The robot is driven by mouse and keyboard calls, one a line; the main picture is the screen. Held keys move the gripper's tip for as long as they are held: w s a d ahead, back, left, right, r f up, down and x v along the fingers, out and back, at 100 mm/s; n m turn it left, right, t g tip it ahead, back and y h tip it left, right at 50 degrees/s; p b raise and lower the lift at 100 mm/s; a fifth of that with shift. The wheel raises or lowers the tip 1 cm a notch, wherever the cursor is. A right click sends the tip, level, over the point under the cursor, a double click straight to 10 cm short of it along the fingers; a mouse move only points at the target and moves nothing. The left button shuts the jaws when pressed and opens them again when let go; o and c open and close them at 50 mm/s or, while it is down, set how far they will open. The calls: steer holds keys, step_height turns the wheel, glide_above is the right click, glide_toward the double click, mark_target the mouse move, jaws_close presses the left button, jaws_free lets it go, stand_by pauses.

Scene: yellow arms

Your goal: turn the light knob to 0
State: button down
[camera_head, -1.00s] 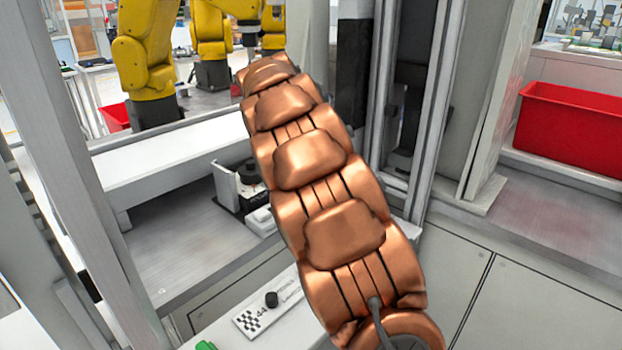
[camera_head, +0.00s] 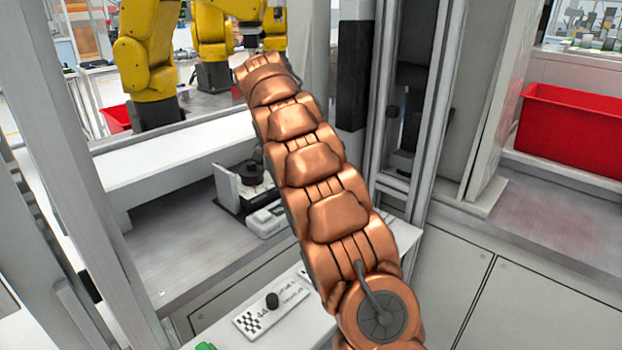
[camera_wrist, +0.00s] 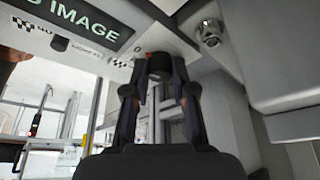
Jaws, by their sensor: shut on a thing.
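In the wrist view, my gripper (camera_wrist: 161,82) is shut on a dark round knob (camera_wrist: 160,62) that stands out from a pale panel. One finger is on each side of the knob. A checkered label (camera_wrist: 119,62) lies beside it. In the head view my copper arm hides the gripper and the held knob. A second black knob (camera_head: 272,300) sits free on a white checkered label (camera_head: 252,320). It also shows in the wrist view (camera_wrist: 59,43).
A green button (camera_head: 206,346) is at the near edge of the panel. A white and black device (camera_head: 240,190) stands behind it on the grey surface. A metal post (camera_head: 400,120) stands right of the arm. A red bin (camera_head: 575,128) is at the far right.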

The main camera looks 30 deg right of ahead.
stand_by(0.5)
steer(key=c, duration=0.9)
jaws_free()
steer(key=shift+c, duration=0.2)
